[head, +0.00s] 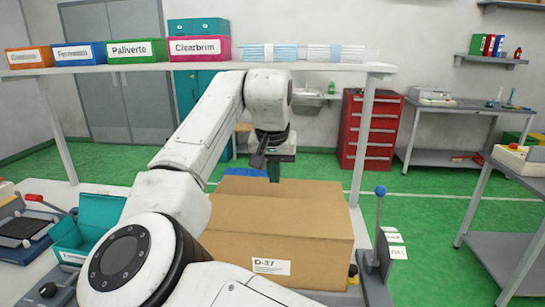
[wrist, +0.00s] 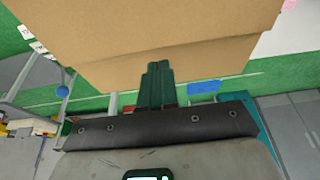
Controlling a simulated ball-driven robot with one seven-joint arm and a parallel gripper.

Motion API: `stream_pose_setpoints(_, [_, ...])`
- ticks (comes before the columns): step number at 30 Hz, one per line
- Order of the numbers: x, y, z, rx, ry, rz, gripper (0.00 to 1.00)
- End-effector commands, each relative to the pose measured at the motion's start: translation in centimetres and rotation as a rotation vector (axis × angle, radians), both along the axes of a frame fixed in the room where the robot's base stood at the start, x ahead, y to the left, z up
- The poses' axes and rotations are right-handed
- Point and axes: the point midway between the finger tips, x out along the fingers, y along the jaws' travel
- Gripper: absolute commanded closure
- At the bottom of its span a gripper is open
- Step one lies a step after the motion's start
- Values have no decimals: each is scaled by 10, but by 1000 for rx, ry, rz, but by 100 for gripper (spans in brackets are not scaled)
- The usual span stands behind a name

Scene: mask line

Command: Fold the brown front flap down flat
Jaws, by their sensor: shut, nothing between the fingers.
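The brown cardboard box (head: 320,215) stands on the bench in front of me, with a white D-37 label on its near side. Its broad upper face looks closed over; I cannot clearly tell the front flap from the other panels. My gripper (head: 274,178) is above the far edge of the box, fingers pointing down, shut and empty. In the wrist view the dark green fingers (wrist: 157,70) lie together and overlap the edge of the brown cardboard (wrist: 160,30). I cannot tell whether they touch it. My arm hides the left part of the box.
A teal bin (head: 85,238) stands left of the box. A lever with a blue knob (head: 380,191) rises at its right. A shelf (head: 330,67) with labelled bins and mask stacks spans behind my arm. A red drawer cabinet (head: 370,130) stands farther back.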

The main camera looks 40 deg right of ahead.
Motion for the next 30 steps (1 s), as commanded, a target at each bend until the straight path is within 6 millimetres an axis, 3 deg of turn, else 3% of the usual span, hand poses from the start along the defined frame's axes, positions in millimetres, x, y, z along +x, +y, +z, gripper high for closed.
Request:
stream_pose_setpoints(6, [6,-7,-37,1,0,1,100])
stream_pose_setpoints(12, [7,-10,-57,0,0,1,100])
stream_pose_setpoints(30, [10,-13,-65,26,25,3,100])
